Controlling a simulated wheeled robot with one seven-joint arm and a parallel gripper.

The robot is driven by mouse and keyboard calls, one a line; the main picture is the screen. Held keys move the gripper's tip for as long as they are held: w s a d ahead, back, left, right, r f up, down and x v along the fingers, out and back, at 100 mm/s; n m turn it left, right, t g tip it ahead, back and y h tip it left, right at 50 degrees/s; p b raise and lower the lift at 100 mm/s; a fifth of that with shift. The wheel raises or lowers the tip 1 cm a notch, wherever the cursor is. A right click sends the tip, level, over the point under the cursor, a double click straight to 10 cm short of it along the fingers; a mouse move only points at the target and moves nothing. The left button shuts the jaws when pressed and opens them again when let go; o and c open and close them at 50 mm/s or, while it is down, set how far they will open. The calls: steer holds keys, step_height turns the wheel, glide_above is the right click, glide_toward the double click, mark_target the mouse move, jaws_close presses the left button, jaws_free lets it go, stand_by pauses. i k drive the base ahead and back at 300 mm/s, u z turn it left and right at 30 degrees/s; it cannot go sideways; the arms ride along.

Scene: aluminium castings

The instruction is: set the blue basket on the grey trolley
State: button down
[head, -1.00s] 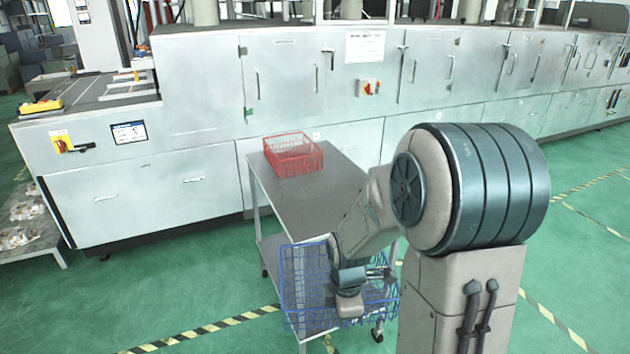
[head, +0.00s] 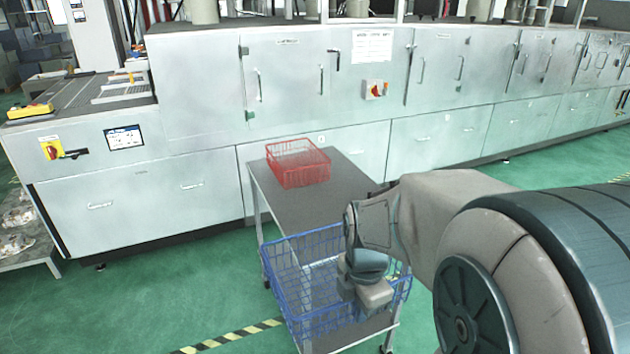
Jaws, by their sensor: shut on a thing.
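The blue basket (head: 288,300) is an open wire basket at the near end of the grey trolley (head: 305,208). My gripper (head: 362,292) is at the basket's right side and shut on it; my own wrist hides the fingertips and part of the rim. The basket looks roughly level and overlaps the trolley's near end in the picture. I cannot tell whether it touches the top or hangs in front of it. The trolley has a flat grey top and a lower shelf.
A red basket (head: 298,165) stands on the far end of the trolley top. The middle of the top between the baskets is bare. A long pale machine (head: 300,85) runs behind the trolley. Green floor (head: 170,290) is open to the left.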

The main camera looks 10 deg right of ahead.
mark_target(332, 215)
steer(key=i, duration=1.1)
